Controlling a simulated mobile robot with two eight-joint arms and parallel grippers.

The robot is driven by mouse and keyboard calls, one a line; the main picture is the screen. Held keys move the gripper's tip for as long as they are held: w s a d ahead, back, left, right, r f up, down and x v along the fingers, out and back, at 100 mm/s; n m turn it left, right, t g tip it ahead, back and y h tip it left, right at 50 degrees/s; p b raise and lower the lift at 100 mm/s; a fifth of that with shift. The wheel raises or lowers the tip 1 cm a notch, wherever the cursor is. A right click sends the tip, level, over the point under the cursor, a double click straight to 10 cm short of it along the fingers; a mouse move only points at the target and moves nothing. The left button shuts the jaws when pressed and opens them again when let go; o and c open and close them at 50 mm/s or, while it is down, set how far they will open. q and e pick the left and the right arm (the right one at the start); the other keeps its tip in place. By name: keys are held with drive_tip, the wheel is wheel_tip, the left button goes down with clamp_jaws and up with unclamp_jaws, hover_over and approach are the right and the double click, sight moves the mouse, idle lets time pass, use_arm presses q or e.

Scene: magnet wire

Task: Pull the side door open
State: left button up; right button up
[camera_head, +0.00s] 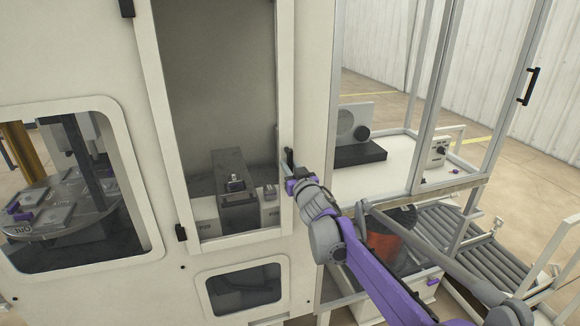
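The side door (168,130) is a tall, narrow, cream-framed door with a dark see-through panel, set in the machine's wall. It looks closed, roughly flush with the wall. Black hinges show on its left side, and a small dark handle (288,158) is on its right edge. My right gripper (290,184) is at the door's right edge, at the lower end of the handle. It hides part of the handle. The fingers are too small to tell whether they are open or shut, or grip the handle. My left gripper is not in view.
A glazed enclosure (430,95) with a black handle (530,87) stands right of the door. A roller conveyor (480,262) is at the lower right. A window (75,190) is left of the door, and a smaller window (243,290) is below it.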

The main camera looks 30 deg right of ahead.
clamp_jaws()
idle(1.1)
